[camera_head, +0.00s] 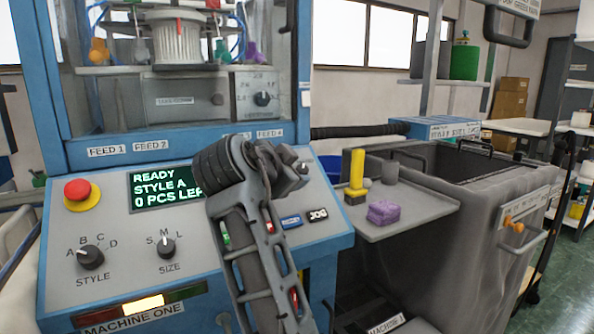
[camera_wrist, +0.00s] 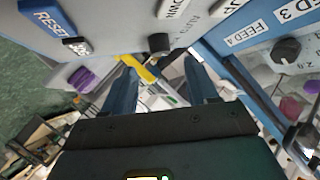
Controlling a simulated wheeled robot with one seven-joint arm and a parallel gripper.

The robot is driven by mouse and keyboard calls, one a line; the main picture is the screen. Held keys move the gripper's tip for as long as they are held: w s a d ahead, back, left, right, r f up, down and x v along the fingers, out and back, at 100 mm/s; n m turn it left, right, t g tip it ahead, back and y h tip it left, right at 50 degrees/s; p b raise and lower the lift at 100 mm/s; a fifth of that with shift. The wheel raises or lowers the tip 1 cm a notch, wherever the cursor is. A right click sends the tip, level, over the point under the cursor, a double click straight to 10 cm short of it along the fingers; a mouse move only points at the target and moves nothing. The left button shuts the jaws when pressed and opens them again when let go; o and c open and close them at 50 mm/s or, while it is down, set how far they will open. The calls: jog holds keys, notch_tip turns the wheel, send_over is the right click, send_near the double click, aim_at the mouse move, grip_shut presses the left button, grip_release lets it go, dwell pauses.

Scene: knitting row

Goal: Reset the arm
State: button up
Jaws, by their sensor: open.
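My gripper (camera_wrist: 160,68) is open in the wrist view, with its two dark fingers apart and nothing held between them. In the head view my arm rises from the bottom centre and bends in front of the blue machine's control panel (camera_head: 120,255). It covers part of the panel and the right end of the green-lettered screen (camera_head: 158,190). The screen reads READY, STYLE A and 0 PCS, with the end cut off. In the wrist view the panel's blue RESET button (camera_wrist: 48,17) is at the upper left.
A side shelf (camera_head: 405,212) at the panel's right holds a yellow-topped item (camera_head: 356,172) and a purple sponge-like block (camera_head: 383,212). A large grey bin (camera_head: 460,225) stands beyond it. A red stop button (camera_head: 77,190) and STYLE and SIZE knobs sit on the panel's left.

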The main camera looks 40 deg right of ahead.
jog(key=shift+v, duration=1.05)
